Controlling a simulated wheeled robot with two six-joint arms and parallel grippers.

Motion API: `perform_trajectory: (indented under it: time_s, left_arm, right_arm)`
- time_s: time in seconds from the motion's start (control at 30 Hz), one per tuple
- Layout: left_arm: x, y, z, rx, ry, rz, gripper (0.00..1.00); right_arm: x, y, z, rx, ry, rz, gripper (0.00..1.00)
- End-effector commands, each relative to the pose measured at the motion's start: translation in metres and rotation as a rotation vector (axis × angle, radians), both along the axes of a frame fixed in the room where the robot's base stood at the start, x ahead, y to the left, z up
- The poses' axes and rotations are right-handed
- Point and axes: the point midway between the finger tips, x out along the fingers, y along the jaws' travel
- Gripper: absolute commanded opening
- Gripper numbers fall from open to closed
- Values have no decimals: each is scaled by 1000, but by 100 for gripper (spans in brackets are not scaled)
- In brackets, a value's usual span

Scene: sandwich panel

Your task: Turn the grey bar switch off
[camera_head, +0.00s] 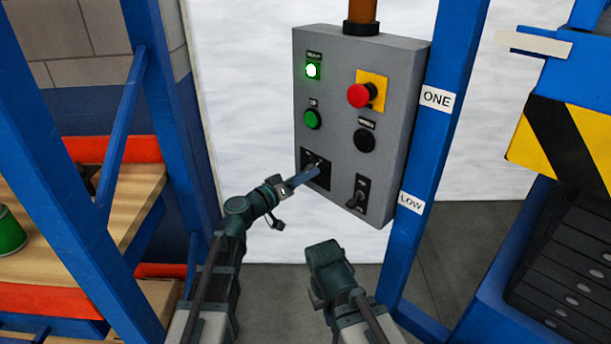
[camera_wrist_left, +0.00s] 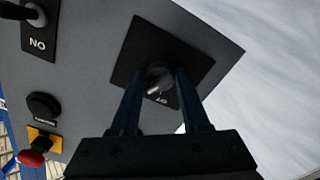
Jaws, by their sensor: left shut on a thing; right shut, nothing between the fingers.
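The grey bar switch (camera_wrist_left: 158,78) is a small rotary bar on a black square plate (camera_wrist_left: 190,50), low on the left of the grey panel in the head view. My left gripper (camera_head: 316,169) reaches it there and mostly hides it. In the left wrist view the two fingers of my left gripper (camera_wrist_left: 161,76) stand on either side of the bar, shut on it. The bar sits at a slant, and a partly covered label lies beside it. My right gripper (camera_head: 325,255) is shut and empty, below the panel and apart from it.
The grey panel (camera_head: 340,125) carries a lit green lamp (camera_head: 312,71), a green button (camera_head: 312,119), a red mushroom button (camera_head: 361,95), a black button (camera_head: 364,139) and a black lever switch (camera_head: 357,195). A blue post (camera_head: 445,130) stands right of it; wooden shelves (camera_head: 120,205) stand left.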

Motion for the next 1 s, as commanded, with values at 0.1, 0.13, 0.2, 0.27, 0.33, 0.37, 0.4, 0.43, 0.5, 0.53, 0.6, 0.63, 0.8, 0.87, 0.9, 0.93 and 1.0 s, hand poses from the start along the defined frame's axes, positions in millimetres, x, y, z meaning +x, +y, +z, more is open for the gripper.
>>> perform_trajectory:
  time_s: [0.1,0.13,0.2,0.27,0.33,0.37,0.4,0.43,0.5,0.53,0.6,0.63,0.8,0.87,0.9,0.93,1.0]
  left_arm:
    - [0,0,0,-48,48,0,0]
    - [0,0,0,-63,63,0,0]
    - [0,0,0,-104,104,0,0]
    - [0,0,0,-143,143,0,0]
    - [0,0,0,-189,190,0,0]
    - [0,0,0,-210,210,0,0]
    - [0,0,0,-237,237,0,0]
    - [0,0,0,-257,257,0,0]
    - [0,0,1,-304,304,0,0]
    - [0,0,1,-324,324,0,0]
    - [0,0,1,-370,370,0,0]
    - [0,0,1,-390,390,0,0]
    - [0,0,1,-492,493,1,0]
    - [-1,0,1,-525,526,1,0]
    - [-1,0,1,-545,546,1,0]
    - [-1,0,1,-561,562,1,0]
    - [0,0,1,-591,592,1,0]
  right_arm:
    - [0,0,0,0,0,0,0]
    - [0,0,0,0,0,0,0]
    - [0,0,0,0,0,0,0]
    - [0,0,0,0,0,0,0]
    - [0,0,0,0,0,0,0]
    - [0,0,0,0,0,0,0]
    - [0,0,1,0,0,0,0]
    - [0,0,1,0,0,0,0]
    - [0,0,1,0,0,0,0]
    - [0,0,1,0,0,0,0]
    - [0,0,1,0,0,0,0]
    - [0,0,1,0,0,0,0]
    - [0,0,1,0,0,0,0]
    - [0,0,1,0,0,0,0]
    - [0,0,1,0,0,0,0]
    - [0,0,1,0,0,0,0]
    - [0,0,1,0,0,0,0]
